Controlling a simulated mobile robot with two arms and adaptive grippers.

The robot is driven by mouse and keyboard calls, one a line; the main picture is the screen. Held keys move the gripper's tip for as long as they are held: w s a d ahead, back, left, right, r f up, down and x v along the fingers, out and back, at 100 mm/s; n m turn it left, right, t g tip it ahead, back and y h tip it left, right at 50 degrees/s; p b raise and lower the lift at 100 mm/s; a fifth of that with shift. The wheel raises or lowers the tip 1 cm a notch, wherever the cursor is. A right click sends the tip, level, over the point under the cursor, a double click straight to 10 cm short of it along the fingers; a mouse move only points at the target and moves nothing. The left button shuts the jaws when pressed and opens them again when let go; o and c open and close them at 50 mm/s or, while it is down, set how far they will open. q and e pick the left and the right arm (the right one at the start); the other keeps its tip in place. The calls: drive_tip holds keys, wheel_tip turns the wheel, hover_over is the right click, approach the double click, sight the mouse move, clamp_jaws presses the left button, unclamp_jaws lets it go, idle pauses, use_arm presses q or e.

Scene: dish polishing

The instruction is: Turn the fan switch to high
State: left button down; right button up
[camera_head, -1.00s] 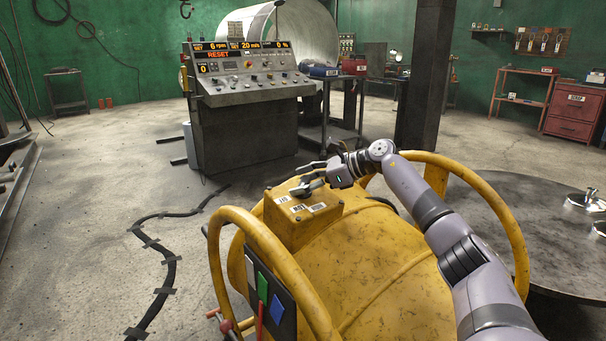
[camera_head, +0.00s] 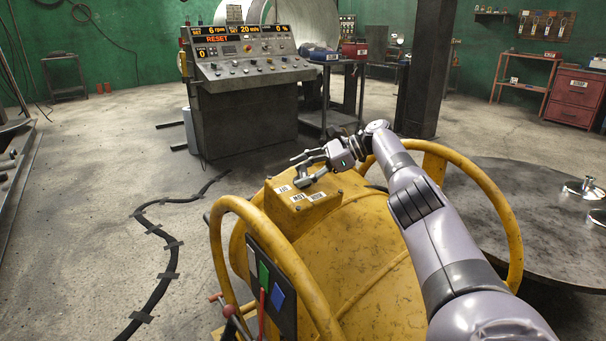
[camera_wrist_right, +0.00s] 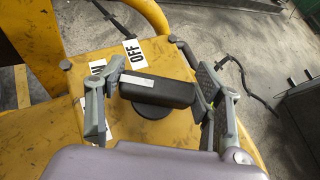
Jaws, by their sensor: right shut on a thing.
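The fan switch is a dark knob on top of a yellow box (camera_head: 285,215) on the yellow fan (camera_head: 360,262). In the wrist view the knob (camera_wrist_right: 165,92) is a black bar with a white stripe toward its left end. My right gripper (camera_wrist_right: 155,90) is shut on the knob, one finger at each end. In the head view my right gripper (camera_head: 309,170) is over the box and partly covers the knob. An OFF label (camera_wrist_right: 133,50) lies beyond the knob; a partly covered label (camera_wrist_right: 97,66) is to its left. My left gripper is out of view.
Curved yellow tube handles (camera_head: 222,240) flank the fan. A round dark table (camera_head: 470,222) stands at the right with shiny metal pieces on it. A control console (camera_head: 245,110) stands behind. A black cable (camera_head: 168,265) is taped to the floor at the left.

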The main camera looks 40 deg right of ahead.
drive_tip(key=shift+f, duration=0.1)
idle(0.5)
drive_tip(key=o, duration=1.2)
drive_tip(key=shift+c, duration=0.2)
drive_tip(key=shift+d, duration=0.1)
